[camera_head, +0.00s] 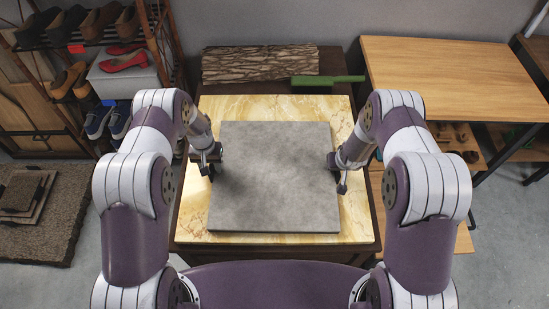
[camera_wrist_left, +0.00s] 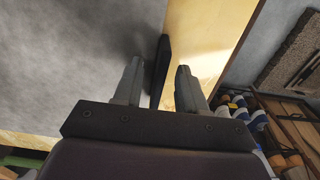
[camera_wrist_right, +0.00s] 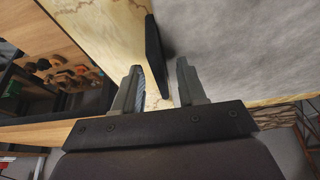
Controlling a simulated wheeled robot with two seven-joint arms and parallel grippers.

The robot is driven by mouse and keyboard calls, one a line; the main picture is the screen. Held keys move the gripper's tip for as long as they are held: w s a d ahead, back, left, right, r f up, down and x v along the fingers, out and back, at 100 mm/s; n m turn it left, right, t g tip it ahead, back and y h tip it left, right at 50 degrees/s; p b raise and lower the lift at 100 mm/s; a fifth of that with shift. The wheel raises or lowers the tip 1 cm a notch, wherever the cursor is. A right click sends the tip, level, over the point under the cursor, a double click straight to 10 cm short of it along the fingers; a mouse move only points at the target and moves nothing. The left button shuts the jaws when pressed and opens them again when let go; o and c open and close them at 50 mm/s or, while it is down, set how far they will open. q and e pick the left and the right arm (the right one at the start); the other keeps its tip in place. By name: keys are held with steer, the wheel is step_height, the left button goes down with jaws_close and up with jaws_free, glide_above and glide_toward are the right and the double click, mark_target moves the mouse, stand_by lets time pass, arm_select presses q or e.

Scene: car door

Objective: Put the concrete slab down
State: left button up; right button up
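The grey concrete slab (camera_head: 275,180) lies flat over the yellow marbled tabletop (camera_head: 355,222) in the head view, and it appears to rest on it. My left gripper (camera_head: 210,160) is at the slab's left edge and my right gripper (camera_head: 338,172) at its right edge. A dark upright bar (camera_wrist_left: 160,68) stands beside the slab between my left fingers, which are open with gaps around it. A similar dark bar (camera_wrist_right: 154,55) is between my right fingers, also open. The wrist views do not show clearly how the bars join the slab.
A bark-like board (camera_head: 258,64) and a green brush (camera_head: 327,81) lie behind the table. A shoe rack (camera_head: 80,45) stands at the left and a wooden table (camera_head: 450,75) at the right. Brown mats (camera_head: 35,215) lie on the floor at the left.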

arm_select(q)
steer(key=shift+w+r, duration=0.1)
step_height(320, 180, up, 12)
arm_select(e)
steer(key=v, duration=1.2)
